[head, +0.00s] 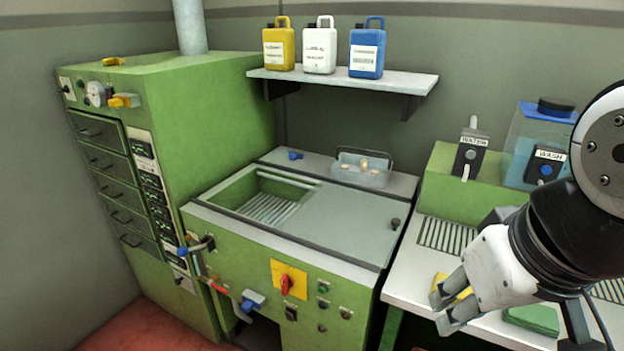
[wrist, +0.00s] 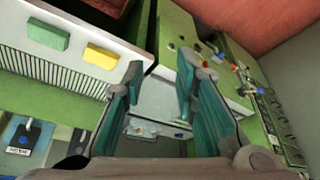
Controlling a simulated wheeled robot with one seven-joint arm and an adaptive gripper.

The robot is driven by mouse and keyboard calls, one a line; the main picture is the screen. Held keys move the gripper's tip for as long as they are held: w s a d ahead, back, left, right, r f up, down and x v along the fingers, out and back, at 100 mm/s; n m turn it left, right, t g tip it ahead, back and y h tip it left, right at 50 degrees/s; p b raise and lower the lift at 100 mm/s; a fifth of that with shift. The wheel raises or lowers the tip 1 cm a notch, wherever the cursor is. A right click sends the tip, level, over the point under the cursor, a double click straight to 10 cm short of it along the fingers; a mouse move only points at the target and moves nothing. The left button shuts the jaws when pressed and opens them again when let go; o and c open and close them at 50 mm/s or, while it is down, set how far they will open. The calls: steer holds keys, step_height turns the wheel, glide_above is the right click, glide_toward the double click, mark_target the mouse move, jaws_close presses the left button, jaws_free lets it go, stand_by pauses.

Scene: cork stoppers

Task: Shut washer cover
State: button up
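The washer (head: 235,240) is a green machine in the middle of the head view. Its flat grey cover (head: 335,225) lies over the right part of the top, with a small dark knob (head: 395,224) near its right edge. The left part is an open well (head: 268,203) with slats showing inside. My gripper (head: 440,310) is right of the washer, above the white counter and apart from the cover. In the wrist view my gripper (wrist: 160,75) has its two fingers spread with nothing held. Part of the grey cover (wrist: 158,105) shows between them.
A clear basket (head: 360,172) with several corks stands at the washer's back edge. A yellow sponge (head: 452,285) and a green pad (head: 533,319) lie on the counter (head: 412,278). A shelf (head: 345,80) with 3 jugs hangs behind. A tall green cabinet (head: 190,130) stands left.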

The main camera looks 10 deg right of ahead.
steer(key=shift+w, duration=0.2)
jaws_close()
steer(key=w+d+f+m+y, duration=0.2)
steer(key=w+m, duration=0.6)
steer(key=w, duration=0.2)
steer(key=w+d+f+m+y, duration=0.2)
steer(key=w+m, duration=0.6)
steer(key=w, duration=0.2)
steer(key=w+d+f+m+t, duration=0.1)
steer(key=w+d+f+m, duration=0.4)
steer(key=w+d+m, duration=0.25)
steer(key=m+t+b, duration=0.1)
steer(key=m+t, duration=0.1)
steer(key=m, duration=0.5)
glide_toward(397, 233)
steer(key=shift+s+d+f, duration=0.2)
steer(key=shift+s+f, duration=0.05)
steer(key=shift+f, duration=0.35)
steer(key=shift+s+d+f, duration=0.15)
steer(key=shift+s+f, duration=0.05)
steer(key=shift+f, duration=0.4)
steer(key=w, duration=0.1)
steer(key=w+a, duration=0.1)
steer(key=shift+w+a+f, duration=0.3)
steer(key=shift+w+f, duration=0.1)
steer(key=shift+w+a+f, duration=0.1)
steer(key=shift+w+a, duration=0.15)
steer(key=shift+w, duration=0.25)
